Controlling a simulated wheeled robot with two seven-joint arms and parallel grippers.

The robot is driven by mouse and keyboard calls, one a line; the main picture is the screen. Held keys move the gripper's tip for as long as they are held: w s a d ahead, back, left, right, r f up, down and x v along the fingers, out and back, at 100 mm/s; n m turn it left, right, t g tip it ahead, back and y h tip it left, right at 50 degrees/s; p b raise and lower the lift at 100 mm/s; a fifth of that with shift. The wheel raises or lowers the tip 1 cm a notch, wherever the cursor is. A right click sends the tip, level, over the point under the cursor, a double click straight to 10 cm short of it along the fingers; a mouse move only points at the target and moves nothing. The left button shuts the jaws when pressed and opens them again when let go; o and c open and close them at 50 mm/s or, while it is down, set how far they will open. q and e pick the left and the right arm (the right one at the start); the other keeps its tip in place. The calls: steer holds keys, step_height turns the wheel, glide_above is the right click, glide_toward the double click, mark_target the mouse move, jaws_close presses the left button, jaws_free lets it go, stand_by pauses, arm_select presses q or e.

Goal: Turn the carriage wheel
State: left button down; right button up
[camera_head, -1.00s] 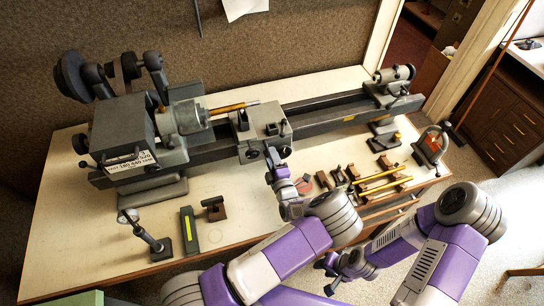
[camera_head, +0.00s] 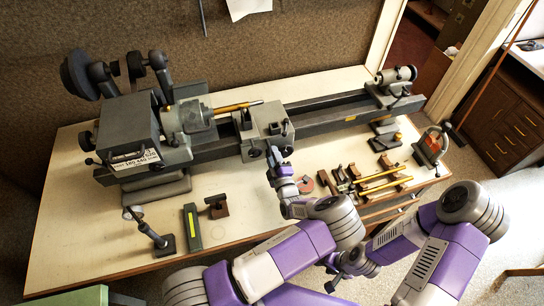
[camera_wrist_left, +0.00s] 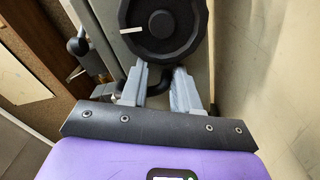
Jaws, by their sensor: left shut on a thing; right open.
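The lathe carriage (camera_head: 262,128) sits on the dark bed in the middle of the bench. In the left wrist view the carriage wheel (camera_wrist_left: 165,45) is a dark, lobed round wheel. A short white mark lies left of its hub. My left gripper (camera_head: 274,158) is at the front of the carriage, and in the left wrist view its two fingers (camera_wrist_left: 160,80) are shut around a dark part at the wheel's lower rim. The fingers hide much of that part. My right gripper (camera_head: 332,273) is open and empty in front of the bench, apart from the lathe.
The headstock (camera_head: 125,130) stands at the left and the tailstock (camera_head: 394,80) at the right. Wooden blocks and brass rods (camera_head: 383,180) lie right of my left gripper. A green-grey block (camera_head: 192,227) lies front left. The bench (camera_head: 110,210) has clear surface at its front left.

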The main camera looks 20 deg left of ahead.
arm_select(q)
steer(key=shift+d+f+h, duration=0.4)
steer(key=shift+d+f, duration=0.25)
steer(key=shift+f, duration=0.1)
steer(key=c, duration=1.1)
jaws_free()
steer(key=shift+w, duration=0.1)
steer(key=o, duration=0.5)
steer(key=shift+w+d+f, duration=0.1)
steer(key=shift+w, duration=0.05)
steer(key=o, duration=0.6)
steer(key=v, duration=0.7)
steer(key=shift+s, duration=0.2)
